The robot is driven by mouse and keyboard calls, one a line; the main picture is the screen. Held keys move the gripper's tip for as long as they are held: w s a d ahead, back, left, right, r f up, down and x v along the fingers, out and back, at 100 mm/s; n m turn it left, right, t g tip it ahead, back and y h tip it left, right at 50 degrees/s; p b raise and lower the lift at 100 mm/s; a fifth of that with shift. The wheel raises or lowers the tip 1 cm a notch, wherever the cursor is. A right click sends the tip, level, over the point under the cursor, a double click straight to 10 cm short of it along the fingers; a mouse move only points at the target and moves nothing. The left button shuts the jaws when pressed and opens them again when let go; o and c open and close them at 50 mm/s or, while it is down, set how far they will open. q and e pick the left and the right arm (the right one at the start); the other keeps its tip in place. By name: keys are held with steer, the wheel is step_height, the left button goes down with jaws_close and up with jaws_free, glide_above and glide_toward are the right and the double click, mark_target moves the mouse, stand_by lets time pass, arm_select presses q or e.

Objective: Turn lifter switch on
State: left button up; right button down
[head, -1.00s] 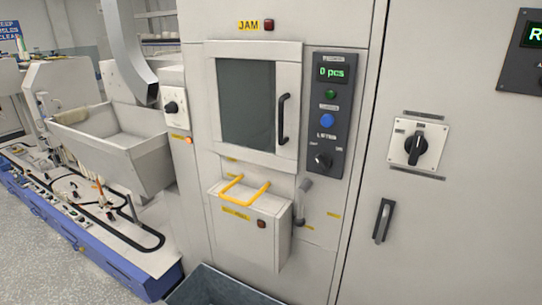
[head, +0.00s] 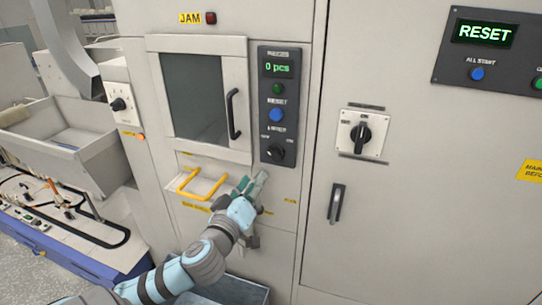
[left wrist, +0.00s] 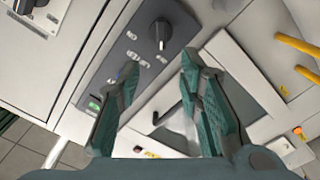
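The lifter switch (head: 276,152) is a black rotary knob at the bottom of a dark control panel (head: 265,105), under a blue button. It also shows in the left wrist view (left wrist: 159,34), pale mark visible, beyond my fingertips. My left gripper (head: 257,186) is just below the panel, in front of the machine. Its two green fingers (left wrist: 158,68) stand apart with nothing between them, and they do not touch the knob. My right gripper is in neither view.
A door with a black handle (head: 233,114) is left of the panel. A yellow handle (head: 187,182) juts out below it. A larger rotary switch (head: 361,134) and a cabinet handle (head: 336,203) are on the right. A grey bin (head: 236,290) stands below.

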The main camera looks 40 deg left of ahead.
mark_target(272, 156)
arm_select(q)
steer(key=p+x, duration=0.1)
steer(key=x, duration=1.1)
steer(key=shift+w+f, duration=0.1)
steer(key=shift+w, duration=0.05)
steer(key=shift+a, duration=0.1)
steer(key=shift+c, duration=0.8)
jaws_close()
